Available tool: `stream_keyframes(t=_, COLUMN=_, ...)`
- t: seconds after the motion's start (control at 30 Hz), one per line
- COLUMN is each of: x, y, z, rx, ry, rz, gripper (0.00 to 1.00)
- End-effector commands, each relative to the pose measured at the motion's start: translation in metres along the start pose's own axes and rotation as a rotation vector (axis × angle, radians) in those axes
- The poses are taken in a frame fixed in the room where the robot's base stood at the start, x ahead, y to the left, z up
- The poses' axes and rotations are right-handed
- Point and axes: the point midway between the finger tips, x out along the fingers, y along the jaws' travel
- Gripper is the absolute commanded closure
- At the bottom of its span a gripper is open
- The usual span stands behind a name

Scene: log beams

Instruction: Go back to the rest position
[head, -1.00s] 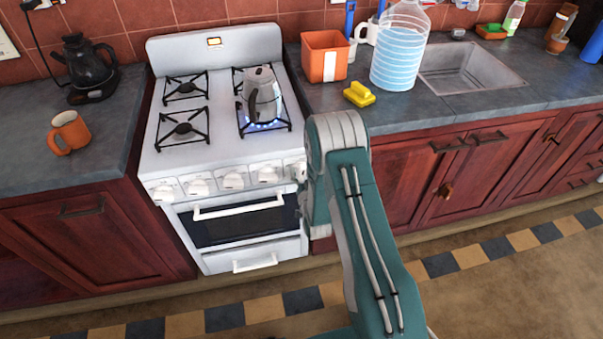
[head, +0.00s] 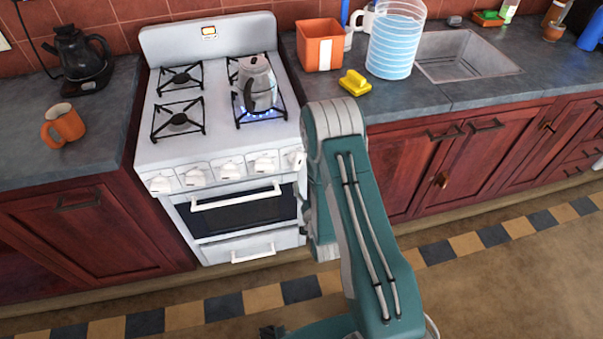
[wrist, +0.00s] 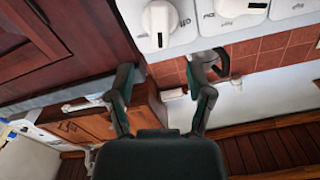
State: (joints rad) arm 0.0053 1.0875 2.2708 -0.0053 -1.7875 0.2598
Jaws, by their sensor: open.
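My teal arm (head: 365,235) stands in front of the stove's right side in the head view, its elbow bent high. My gripper is hidden behind the arm there. In the wrist view my gripper (wrist: 163,82) shows two dark fingers spread apart with nothing between them. Beyond the fingertips are white stove knobs (wrist: 160,20) at the top of the wrist view. The white stove (head: 225,160) carries a grey metal coffee pot (head: 257,88) on a right-hand burner, with blue flame under it.
Dark red cabinets (head: 90,235) flank the stove. The left counter holds an orange mug (head: 63,127) and a black kettle (head: 80,60). The right counter holds an orange box (head: 320,48), a yellow sponge (head: 354,82) and a water jug (head: 394,45). The floor (head: 500,290) at right is clear.

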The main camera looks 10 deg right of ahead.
Motion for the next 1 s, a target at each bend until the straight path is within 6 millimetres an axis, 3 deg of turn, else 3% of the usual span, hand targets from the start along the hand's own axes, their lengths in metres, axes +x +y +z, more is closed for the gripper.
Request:
stream_keyframes(t=0.2, x=-0.021, y=0.000, z=0.001, rx=0.000, ry=-0.002, rz=0.000, gripper=0.33)
stream_keyframes(t=0.7, x=-0.022, y=0.000, z=0.000, rx=0.000, ry=0.000, rz=0.000, gripper=0.33)
stream_keyframes(t=0.87, x=-0.012, y=-0.003, z=-0.010, rx=-0.007, ry=-0.018, rz=0.005, gripper=0.33)
stream_keyframes(t=1.0, x=0.007, y=-0.010, z=-0.036, rx=-0.026, ry=-0.086, rz=0.021, gripper=0.33)
